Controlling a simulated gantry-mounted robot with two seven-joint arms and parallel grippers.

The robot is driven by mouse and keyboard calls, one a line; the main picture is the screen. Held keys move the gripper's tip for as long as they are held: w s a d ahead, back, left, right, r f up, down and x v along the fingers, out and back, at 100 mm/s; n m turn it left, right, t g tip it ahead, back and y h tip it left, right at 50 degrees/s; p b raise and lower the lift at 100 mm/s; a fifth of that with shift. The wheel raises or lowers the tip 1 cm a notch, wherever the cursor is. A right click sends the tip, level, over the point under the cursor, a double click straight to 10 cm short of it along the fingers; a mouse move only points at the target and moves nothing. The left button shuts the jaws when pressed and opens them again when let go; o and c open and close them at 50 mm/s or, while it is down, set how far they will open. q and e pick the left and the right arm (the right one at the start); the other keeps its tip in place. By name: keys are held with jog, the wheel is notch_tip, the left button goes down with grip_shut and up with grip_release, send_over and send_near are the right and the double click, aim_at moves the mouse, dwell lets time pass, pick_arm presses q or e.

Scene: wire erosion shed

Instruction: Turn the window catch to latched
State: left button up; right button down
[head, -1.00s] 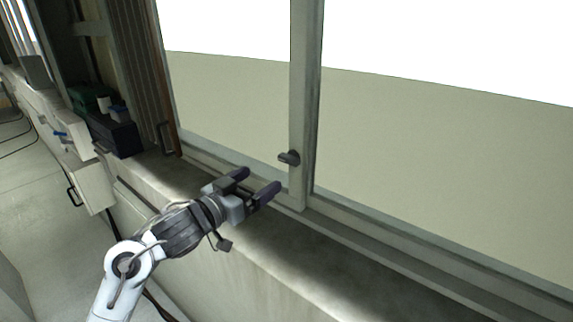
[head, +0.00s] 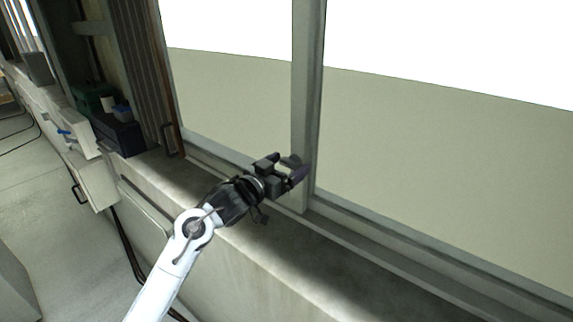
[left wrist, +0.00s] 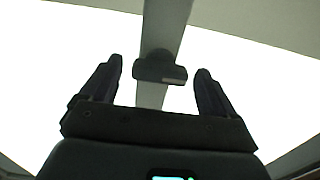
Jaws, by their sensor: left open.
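The window catch (left wrist: 160,72) is a small dark grey handle on the window's upright post. In the left wrist view it lies crosswise to the post, between my left gripper's two fingers and near their tips, with a gap on each side. In the head view the catch (head: 290,160) is partly hidden by my left gripper (head: 288,168). The left gripper (left wrist: 158,82) is open and its fingers straddle the catch. My right gripper is not in view.
The window post (head: 306,95) stands between two large panes. A concrete sill (head: 300,255) runs below the window and is clear near the gripper. A dark box (head: 120,135) and a green item (head: 92,97) are at the left.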

pick_arm(q)
jog(key=c, duration=1.1)
jog(key=shift+o, duration=0.2)
jog(key=shift+m, duration=0.3)
jog(key=m+b, duration=0.2)
jog(key=m, duration=0.1)
jog(key=shift+f+m, duration=0.15)
jog(key=shift+m, duration=0.15)
jog(key=m+b, duration=0.3)
jog(key=m, duration=0.2)
jog(key=m+b, duration=0.2)
jog(key=m, duration=0.3)
jog(key=shift+d+m+b, duration=0.1)
jog(key=shift+m+b, duration=0.9)
jog(key=shift+m, duration=0.8)
